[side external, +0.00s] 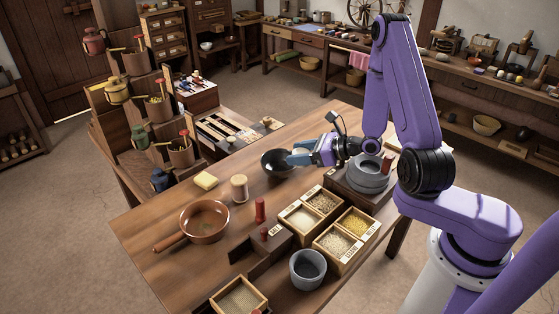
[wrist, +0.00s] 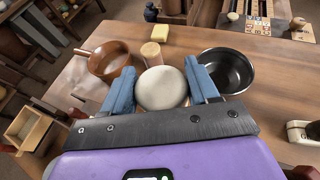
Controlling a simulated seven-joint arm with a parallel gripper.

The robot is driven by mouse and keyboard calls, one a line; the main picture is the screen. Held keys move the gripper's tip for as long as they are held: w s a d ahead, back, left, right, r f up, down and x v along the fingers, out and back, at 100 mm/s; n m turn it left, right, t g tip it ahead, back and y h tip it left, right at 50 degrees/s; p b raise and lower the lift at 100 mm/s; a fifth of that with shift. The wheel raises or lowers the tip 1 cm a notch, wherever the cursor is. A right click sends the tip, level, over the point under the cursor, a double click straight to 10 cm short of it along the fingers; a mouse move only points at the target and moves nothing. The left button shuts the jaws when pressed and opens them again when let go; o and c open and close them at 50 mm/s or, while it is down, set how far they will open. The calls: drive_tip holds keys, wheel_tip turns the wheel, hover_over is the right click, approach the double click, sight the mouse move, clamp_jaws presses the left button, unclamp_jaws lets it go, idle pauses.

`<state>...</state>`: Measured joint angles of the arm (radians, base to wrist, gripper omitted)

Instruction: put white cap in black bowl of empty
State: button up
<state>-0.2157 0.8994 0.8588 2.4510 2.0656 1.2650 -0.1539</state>
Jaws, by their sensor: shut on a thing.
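My gripper (side external: 297,156) has blue fingers and is above the wooden table, close to the right of the black bowl (side external: 277,163). In the wrist view, my gripper (wrist: 160,78) is shut on the white cap (wrist: 161,90), a round, cream-white thing between the two fingers. In the side view I cannot make out the cap; the fingers seem to hide it. The black bowl (wrist: 228,72) also shows in the wrist view, just right of the right finger. Its visible inside looks empty.
Left of the bowl are a wooden peg (side external: 239,187), a yellow block (side external: 205,181) and a brown pan (side external: 204,222). A stone quern (side external: 370,176) stands right of my gripper. Compartmented grain boxes (side external: 327,229), a red-topped peg (side external: 260,210) and a grey pot (side external: 307,269) are nearer the front.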

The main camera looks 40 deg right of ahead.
drive_tip(key=s+d+m+h, duration=0.1)
drive_tip(key=d+m+h, duration=0.1)
drive_tip(key=d, duration=0.2)
drive_tip(key=t, duration=0.1)
hover_over(280, 167)
drive_tip(key=s+a, duration=0.2)
drive_tip(key=s, duration=0.2)
drive_tip(key=shift+f, duration=6.3)
drive_tip(key=shift+s+f+h, duration=0.1)
drive_tip(key=shift+f+h, duration=0.2)
drive_tip(key=shift+f, duration=0.3)
drive_tip(key=o, duration=1.1)
drive_tip(key=shift+c, duration=0.2)
